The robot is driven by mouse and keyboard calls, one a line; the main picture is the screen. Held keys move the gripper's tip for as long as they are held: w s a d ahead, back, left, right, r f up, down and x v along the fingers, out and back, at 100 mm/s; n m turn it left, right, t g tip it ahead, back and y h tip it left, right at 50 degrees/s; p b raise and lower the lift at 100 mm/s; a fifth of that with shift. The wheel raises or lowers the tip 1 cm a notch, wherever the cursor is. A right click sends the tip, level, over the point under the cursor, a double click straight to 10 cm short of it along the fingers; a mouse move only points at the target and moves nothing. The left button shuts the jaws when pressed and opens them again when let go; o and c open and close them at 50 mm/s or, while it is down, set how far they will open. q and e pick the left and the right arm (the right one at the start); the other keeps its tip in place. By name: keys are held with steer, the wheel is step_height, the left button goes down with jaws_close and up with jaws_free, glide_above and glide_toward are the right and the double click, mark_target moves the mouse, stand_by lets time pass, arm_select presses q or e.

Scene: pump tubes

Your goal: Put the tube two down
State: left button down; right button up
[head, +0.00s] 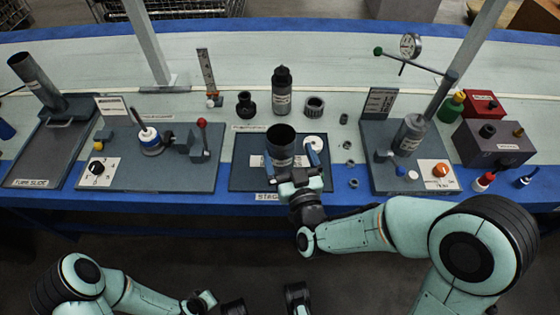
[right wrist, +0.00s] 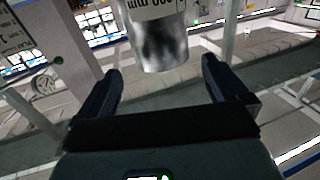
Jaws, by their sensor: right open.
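A dark, open-topped tube with a white label (head: 280,145) is upright at the dark stage mat (head: 245,180), at the front middle of the bench. I cannot read a number on it. My right gripper (head: 292,160) is open, with one finger on each side of the tube's lower part. In the right wrist view the tube's shiny lower end (right wrist: 160,48) and part of its label show between and beyond the open fingers (right wrist: 160,85); no finger visibly touches it. My left arm is low at the bottom left of the head view, and its gripper is only partly visible.
A white disc (head: 315,142) lies by the right finger. A tilted tube (head: 36,80) is on the left slide; a fixture with a grey cylinder (head: 411,134) stands right.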

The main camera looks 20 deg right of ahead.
mark_target(278, 125)
steer(key=w, duration=0.7)
steer(key=shift+w+r, duration=0.15)
steer(key=shift+w, duration=0.05)
steer(key=c, duration=1.3)
steer(key=shift+r, duration=0.1)
steer(key=c, duration=0.5)
steer(key=shift+r, duration=0.1)
steer(key=shift+c, duration=0.2)
